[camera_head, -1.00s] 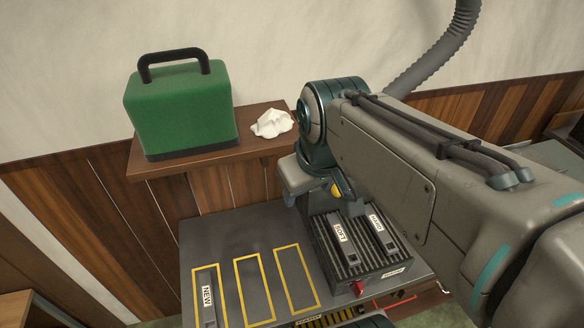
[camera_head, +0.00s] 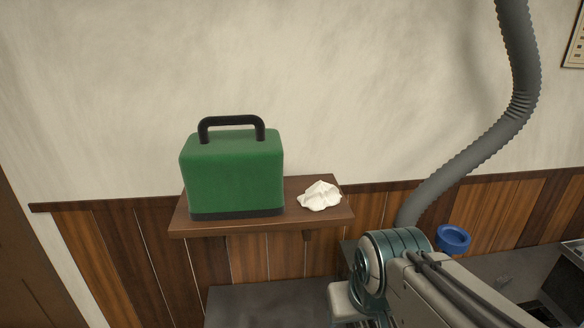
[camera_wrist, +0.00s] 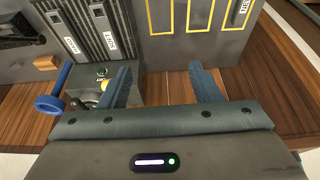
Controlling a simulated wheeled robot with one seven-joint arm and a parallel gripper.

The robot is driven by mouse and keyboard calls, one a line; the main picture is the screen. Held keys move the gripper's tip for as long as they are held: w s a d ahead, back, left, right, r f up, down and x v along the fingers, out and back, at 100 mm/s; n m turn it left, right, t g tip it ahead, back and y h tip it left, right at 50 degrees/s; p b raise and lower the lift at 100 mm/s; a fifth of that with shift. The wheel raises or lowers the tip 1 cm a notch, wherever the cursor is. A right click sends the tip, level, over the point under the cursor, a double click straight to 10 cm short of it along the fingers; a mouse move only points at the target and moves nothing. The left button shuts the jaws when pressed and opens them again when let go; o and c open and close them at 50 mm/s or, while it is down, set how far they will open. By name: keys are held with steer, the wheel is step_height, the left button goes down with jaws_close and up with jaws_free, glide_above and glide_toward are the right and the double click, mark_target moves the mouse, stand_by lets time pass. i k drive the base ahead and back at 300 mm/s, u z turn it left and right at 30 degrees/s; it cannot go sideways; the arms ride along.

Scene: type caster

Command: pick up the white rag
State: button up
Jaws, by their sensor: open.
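The white rag (camera_head: 320,195) lies crumpled on the right end of a small wooden wall shelf (camera_head: 262,224) in the head view. My arm stands to the lower right of the rag, apart from it. In the wrist view my gripper (camera_wrist: 162,84) has its two fingers spread wide with nothing between them. The rag does not show in the wrist view.
A green box with a black handle (camera_head: 232,172) stands on the shelf left of the rag. A grey hose (camera_head: 480,150) hangs at the right. A blue cup-like thing (camera_head: 453,238) is near my arm.

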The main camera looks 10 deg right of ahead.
mark_target(322, 195)
steer(key=k, duration=0.5)
steer(key=z, duration=1.6)
steer(key=k, duration=0.8)
steer(key=u, duration=1.2)
steer(key=i, duration=1)
